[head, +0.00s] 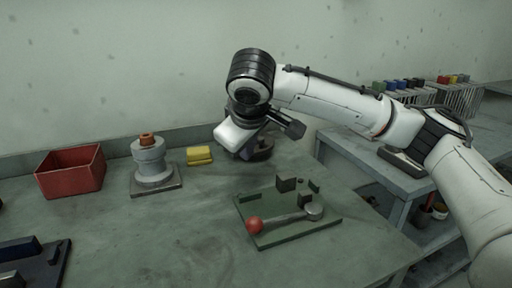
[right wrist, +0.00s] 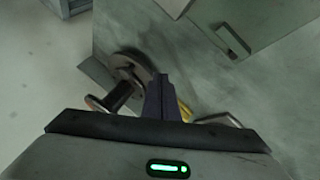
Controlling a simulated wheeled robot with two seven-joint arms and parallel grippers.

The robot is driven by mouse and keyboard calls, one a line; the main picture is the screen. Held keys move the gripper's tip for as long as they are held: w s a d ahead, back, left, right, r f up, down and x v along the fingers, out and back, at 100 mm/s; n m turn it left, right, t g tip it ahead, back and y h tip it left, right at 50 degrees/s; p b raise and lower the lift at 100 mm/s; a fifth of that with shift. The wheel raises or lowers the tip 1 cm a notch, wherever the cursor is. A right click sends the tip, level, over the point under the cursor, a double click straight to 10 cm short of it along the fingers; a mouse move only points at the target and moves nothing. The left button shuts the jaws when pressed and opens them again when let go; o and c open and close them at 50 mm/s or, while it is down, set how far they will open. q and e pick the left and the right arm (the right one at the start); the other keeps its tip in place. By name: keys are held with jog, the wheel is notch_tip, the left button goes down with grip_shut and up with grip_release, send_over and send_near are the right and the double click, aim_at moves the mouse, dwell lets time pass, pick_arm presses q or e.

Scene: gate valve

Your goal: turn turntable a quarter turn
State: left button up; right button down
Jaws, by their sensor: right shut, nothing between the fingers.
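The turntable appears to be the dark round disc (right wrist: 133,72) with an upright peg handle (right wrist: 117,97) in the right wrist view. In the head view only part of it (head: 264,148) shows at the back of the bench, behind my right gripper. My right gripper (head: 243,153) is shut and empty, reaching down over the back of the bench. In the right wrist view its closed fingers (right wrist: 163,97) lie just right of the disc and overlap it in the picture. I cannot tell whether they touch it. My left gripper is not in view.
A yellow block (head: 199,155), a grey flanged piece (head: 152,163) and a red bin (head: 71,171) stand left of the gripper. A green board (head: 285,234) with a red-knobbed lever (head: 256,225) lies in front. The bench middle is clear.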

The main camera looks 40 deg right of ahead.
aim_at(258, 150)
jog(key=shift+w+d+f, duration=0.15)
jog(key=shift+w+d, duration=0.2)
jog(key=shift+d, duration=0.35)
jog(key=shift+w+d+f, duration=0.1)
jog(key=shift+w+d, duration=0.3)
jog(key=shift+d, duration=0.25)
jog(key=shift+w+d+f, duration=0.15)
jog(key=shift+w+d, duration=0.2)
jog(key=shift+d, duration=0.35)
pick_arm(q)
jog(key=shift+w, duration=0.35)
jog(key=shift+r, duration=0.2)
pick_arm(e)
jog(key=shift+s+d, duration=0.1)
jog(key=shift+d, duration=0.05)
pick_arm(q)
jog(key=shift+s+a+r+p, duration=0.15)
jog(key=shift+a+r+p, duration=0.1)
jog(key=shift+p, duration=0.1)
pick_arm(e)
jog(key=shift+d+n, duration=0.1)
jog(key=shift+n, duration=0.2)
pick_arm(q)
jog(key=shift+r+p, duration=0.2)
jog(key=shift+p, duration=0.1)
pick_arm(e)
jog(key=shift+s+d, duration=0.1)
jog(key=shift+d, duration=0.05)
